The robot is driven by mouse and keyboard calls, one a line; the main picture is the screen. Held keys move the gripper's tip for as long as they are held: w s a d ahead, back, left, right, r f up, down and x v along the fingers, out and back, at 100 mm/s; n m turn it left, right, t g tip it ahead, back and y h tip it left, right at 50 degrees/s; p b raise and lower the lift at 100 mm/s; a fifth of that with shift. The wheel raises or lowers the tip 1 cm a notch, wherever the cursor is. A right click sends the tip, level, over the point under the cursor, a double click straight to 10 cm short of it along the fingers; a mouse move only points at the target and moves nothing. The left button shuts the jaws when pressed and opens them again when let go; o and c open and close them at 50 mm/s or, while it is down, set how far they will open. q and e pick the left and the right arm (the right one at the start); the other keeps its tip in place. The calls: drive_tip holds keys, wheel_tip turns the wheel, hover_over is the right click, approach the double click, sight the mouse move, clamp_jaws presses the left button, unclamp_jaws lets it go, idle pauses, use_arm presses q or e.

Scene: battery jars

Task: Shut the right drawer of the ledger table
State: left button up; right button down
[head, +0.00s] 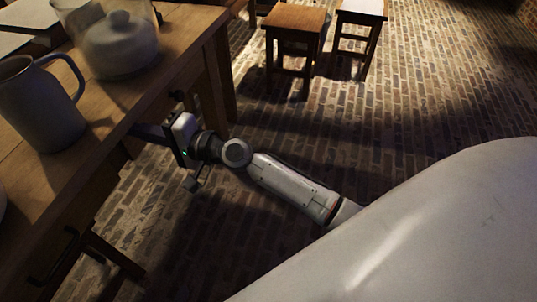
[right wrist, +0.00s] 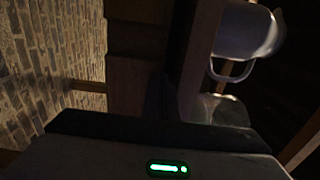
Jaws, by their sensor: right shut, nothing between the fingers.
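The ledger table (head: 120,110) is the wooden table along the left of the head view. My right gripper (head: 146,131) is at its front side, just under the tabletop edge, with fingers shut and nothing visible held. The right drawer's front is not clearly visible there; I cannot tell how far it stands out or whether the fingers touch it. A dark handle (head: 55,258) shows on the table's front at the lower left. In the right wrist view the gripper body with a green light fills the bottom, facing dark wooden parts of the table (right wrist: 135,85). My left gripper is not in view.
Two stools (head: 293,20) (head: 362,8) stand at the back. The brick floor (head: 400,110) right of the table is clear.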

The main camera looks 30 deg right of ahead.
drive_tip(key=shift+w+a+r, duration=0.15)
drive_tip(key=shift+a+r, duration=0.1)
